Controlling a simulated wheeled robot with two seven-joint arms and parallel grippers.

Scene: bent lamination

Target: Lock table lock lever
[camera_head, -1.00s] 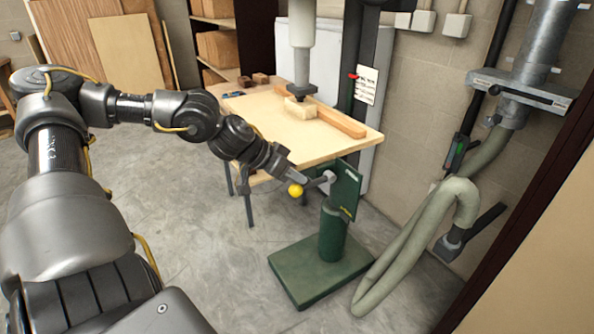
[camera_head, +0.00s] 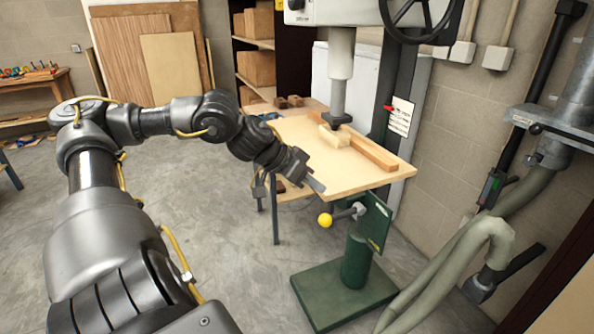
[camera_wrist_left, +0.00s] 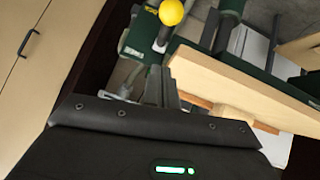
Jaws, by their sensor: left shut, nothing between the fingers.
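The lock lever (camera_head: 344,214) is a short metal rod with a yellow ball knob (camera_head: 325,220). It juts left from the green bracket (camera_head: 375,222) under the drill press table (camera_head: 300,140), with the knob slightly lower than the pivot. My left gripper (camera_head: 316,185) is shut and empty, above the knob and apart from it, by the table's front edge. In the left wrist view the knob (camera_wrist_left: 171,12) is at the top, beyond the shut fingers (camera_wrist_left: 160,88). My right gripper is not in view.
A wooden block (camera_head: 334,137) and a long wooden fence (camera_head: 370,155) lie on the table. The green base (camera_head: 322,293) stands on the floor below. A grey hose (camera_head: 480,240) hangs at the right. Open floor lies left of the base.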

